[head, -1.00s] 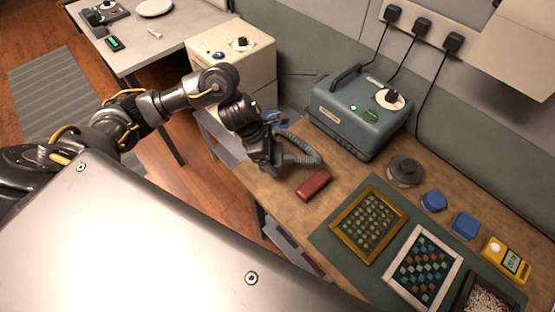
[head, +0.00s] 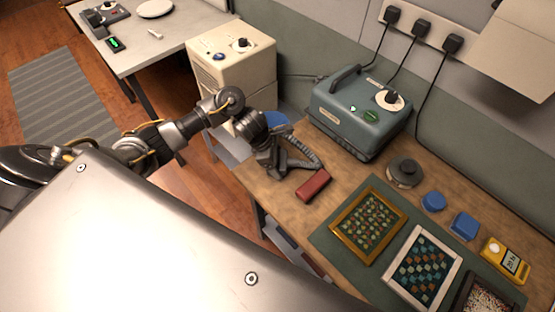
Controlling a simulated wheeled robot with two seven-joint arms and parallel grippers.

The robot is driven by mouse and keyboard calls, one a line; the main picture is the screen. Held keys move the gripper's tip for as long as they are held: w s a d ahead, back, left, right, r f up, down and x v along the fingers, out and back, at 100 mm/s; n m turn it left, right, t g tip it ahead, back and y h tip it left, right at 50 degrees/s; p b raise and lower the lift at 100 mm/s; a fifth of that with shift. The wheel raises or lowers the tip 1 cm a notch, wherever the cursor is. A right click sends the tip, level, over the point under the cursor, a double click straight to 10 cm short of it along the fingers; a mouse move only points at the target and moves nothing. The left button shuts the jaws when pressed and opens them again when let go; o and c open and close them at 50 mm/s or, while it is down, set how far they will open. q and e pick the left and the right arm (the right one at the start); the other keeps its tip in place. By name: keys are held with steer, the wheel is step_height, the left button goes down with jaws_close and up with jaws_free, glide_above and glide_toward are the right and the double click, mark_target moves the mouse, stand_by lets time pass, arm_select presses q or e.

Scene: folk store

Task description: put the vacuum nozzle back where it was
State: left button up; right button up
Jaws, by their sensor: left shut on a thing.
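My left gripper (head: 274,168) is over the left end of the wooden bench, shut on the vacuum nozzle. The nozzle is dark and mostly hidden by my gripper, so I cannot tell whether it touches the bench. A grey ribbed hose (head: 303,145) loops from it on the right. A teal machine (head: 360,120) with a handle, a dial and a green light stands just behind the hose. A blue item (head: 279,119) shows partly behind my wrist. My right gripper is not in view.
A dark red block (head: 313,185) lies just right of my gripper. A gold-framed tray (head: 368,227) and a white-framed tray (head: 422,269) lie on a green mat. A round grey pot (head: 404,173), blue pieces and a yellow meter (head: 505,260) stand farther right. A cream box (head: 232,65) stands behind my arm.

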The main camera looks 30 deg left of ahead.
arm_select(q)
steer(key=shift+f, duration=0.15)
steer(key=o, duration=0.9)
steer(key=v, duration=1.2)
steer(key=shift+b, duration=0.3)
steer(key=shift+d, duration=0.1)
